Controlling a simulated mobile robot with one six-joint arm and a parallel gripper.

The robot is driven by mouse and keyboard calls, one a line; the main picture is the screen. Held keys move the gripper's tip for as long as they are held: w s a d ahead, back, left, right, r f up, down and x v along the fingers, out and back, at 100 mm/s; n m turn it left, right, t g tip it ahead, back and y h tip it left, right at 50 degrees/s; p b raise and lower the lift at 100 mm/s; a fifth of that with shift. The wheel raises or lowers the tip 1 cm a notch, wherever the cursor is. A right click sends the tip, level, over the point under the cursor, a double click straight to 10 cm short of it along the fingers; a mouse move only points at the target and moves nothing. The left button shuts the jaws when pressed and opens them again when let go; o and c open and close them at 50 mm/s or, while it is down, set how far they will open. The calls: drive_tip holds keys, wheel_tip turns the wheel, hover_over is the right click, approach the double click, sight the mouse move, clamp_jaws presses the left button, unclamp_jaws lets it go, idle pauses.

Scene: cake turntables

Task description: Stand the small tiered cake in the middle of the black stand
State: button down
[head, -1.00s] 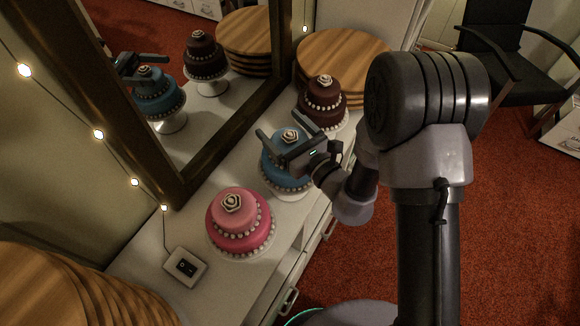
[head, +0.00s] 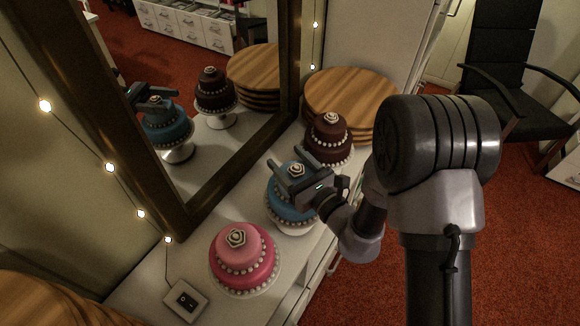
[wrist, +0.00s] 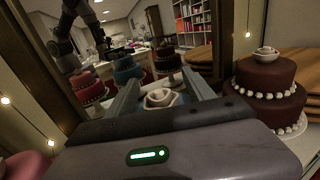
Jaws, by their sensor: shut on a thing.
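A blue two-tier cake (head: 287,205) with white beads and a pale rosette stands on a white pedestal (head: 297,231) in the head view. My gripper (head: 286,160) is shut on its upper tier, with one finger on each side of the rosette. In the wrist view the rosette (wrist: 162,98) shows between the two fingers (wrist: 163,78); my gripper's body hides most of the cake. Whether the cake is lifted off its pedestal I cannot tell. I see no black stand in these views.
A pink cake (head: 243,260) stands in front, and a dark brown cake (head: 328,137) close behind the blue one. Round wooden boards (head: 350,95) are stacked at the back. A framed mirror (head: 185,80) lines the left side. A switch box (head: 186,300) lies near the pink cake.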

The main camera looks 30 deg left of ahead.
wheel_tip(320, 180, up, 2)
drive_tip(key=shift+r+p, duration=0.25)
drive_tip(key=shift+p, duration=0.2)
drive_tip(key=shift+d, duration=0.15)
drive_tip(key=w+r+p+v, duration=0.1)
drive_tip(key=p+v, duration=0.5)
drive_tip(key=v, duration=1)
drive_tip(key=w+d+f+m+t+h+b, duration=0.4)
drive_tip(key=w+d+m+t+h, duration=0.1)
drive_tip(key=d, duration=0.6)
drive_tip(key=w+d+f+m+t+h+b, duration=0.4)
drive_tip(key=w+d+m+h, duration=0.3)
drive_tip(key=w+d+h, duration=0.2)
drive_tip(key=d+h+b, duration=0.1)
drive_tip(key=d+h, duration=0.1)
drive_tip(key=shift+w+d+m+t, duration=0.25)
drive_tip(key=shift+d+m+t, duration=0.05)
drive_tip(key=shift+d+t, duration=0.1)
drive_tip(key=shift+a+f, duration=0.1)
